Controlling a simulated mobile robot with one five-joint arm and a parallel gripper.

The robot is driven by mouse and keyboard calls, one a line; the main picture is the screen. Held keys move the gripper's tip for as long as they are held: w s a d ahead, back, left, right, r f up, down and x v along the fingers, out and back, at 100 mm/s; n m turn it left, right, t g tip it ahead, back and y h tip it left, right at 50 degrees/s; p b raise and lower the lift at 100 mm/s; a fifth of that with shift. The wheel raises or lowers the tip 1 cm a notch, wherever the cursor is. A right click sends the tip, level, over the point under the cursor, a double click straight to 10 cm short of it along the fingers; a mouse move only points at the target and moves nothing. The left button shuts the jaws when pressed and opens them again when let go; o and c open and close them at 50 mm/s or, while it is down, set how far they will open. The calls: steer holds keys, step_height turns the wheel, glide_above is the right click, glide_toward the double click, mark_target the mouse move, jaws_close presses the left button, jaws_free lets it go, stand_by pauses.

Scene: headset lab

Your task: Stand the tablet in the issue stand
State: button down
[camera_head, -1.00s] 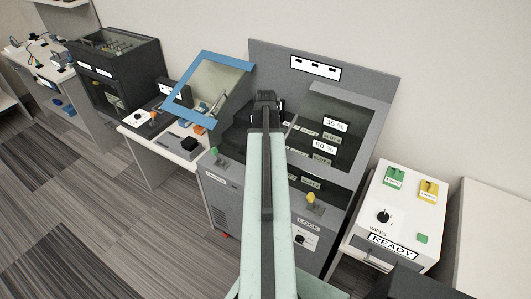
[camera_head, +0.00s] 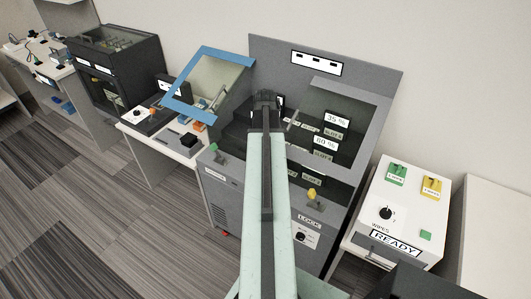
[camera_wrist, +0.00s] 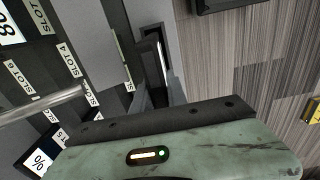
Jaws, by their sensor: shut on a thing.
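My gripper (camera_head: 265,96) reaches over the grey slotted cabinet (camera_head: 225,195) in the head view. In the wrist view my gripper (camera_wrist: 160,92) is shut on a thin dark slab with a pale edge, the tablet (camera_wrist: 152,48), seen nearly edge-on. The tablet is hidden behind my arm in the head view. Slot labels and a metal bar (camera_wrist: 45,110) show to its left in the wrist view. I cannot pick out the issue stand with certainty.
A blue-framed clear screen (camera_head: 210,80) rises from the white table on the left. A white wipes unit (camera_head: 405,210) stands on the right. Carpet (camera_head: 130,235) is clear at left front.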

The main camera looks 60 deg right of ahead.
steer(key=shift+f+b, duration=1.7)
steer(key=shift+f, duration=0.05)
steer(key=c, duration=1.3)
jaws_free()
steer(key=shift+o, duration=0.2)
steer(key=shift+r, duration=0.15)
step_height(320, 180, up, 8)
steer(key=p, duration=0.8)
steer(key=shift+f, duration=0.2)
